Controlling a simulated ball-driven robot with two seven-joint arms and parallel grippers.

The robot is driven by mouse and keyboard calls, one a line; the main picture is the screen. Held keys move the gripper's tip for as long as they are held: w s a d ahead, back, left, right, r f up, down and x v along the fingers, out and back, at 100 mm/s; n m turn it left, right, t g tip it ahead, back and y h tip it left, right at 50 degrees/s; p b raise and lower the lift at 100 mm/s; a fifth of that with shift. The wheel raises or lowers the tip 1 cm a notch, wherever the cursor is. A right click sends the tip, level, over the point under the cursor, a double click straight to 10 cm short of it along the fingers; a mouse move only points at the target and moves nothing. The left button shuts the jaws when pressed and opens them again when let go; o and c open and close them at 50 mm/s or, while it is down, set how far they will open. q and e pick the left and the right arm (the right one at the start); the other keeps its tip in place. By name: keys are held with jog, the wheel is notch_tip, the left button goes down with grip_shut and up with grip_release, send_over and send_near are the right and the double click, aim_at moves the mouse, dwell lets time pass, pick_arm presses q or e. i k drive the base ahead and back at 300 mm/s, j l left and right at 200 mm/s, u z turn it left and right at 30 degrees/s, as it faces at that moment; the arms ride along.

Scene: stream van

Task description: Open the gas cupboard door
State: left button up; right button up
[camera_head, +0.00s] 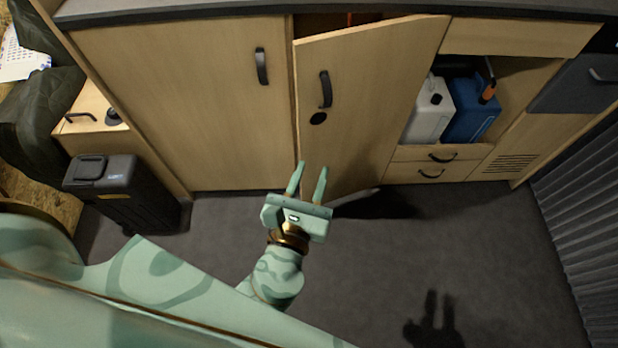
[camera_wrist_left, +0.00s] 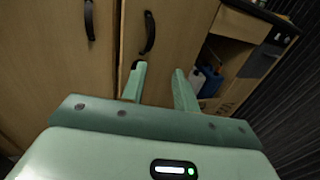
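The wooden cupboard door (camera_head: 362,95) with a black handle (camera_head: 326,89) and a dark round lock (camera_head: 318,118) stands ajar, its left edge swung out from the cabinet. I take it to be the gas cupboard door. A narrow dark gap shows above it. My left gripper (camera_head: 306,182) is open and empty, in front of the door's lower left part. In the left wrist view the door (camera_wrist_left: 175,40) and its handle (camera_wrist_left: 148,33) lie beyond the two spread fingers (camera_wrist_left: 160,85). Whether a fingertip touches the door, I cannot tell. My right gripper is not in view.
A closed door (camera_head: 185,100) with a handle is to the left. An open shelf at right holds a white canister (camera_head: 430,112) and a blue canister (camera_head: 470,108) above small drawers (camera_head: 430,172). A black bin (camera_head: 125,195) stands at left. The grey floor (camera_head: 400,270) is clear.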

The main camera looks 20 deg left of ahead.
aim_at(357, 89)
jog(key=i+j+z, duration=0.15)
jog(key=j, duration=0.7)
jog(key=j+z, duration=0.15)
jog(key=j, duration=0.75)
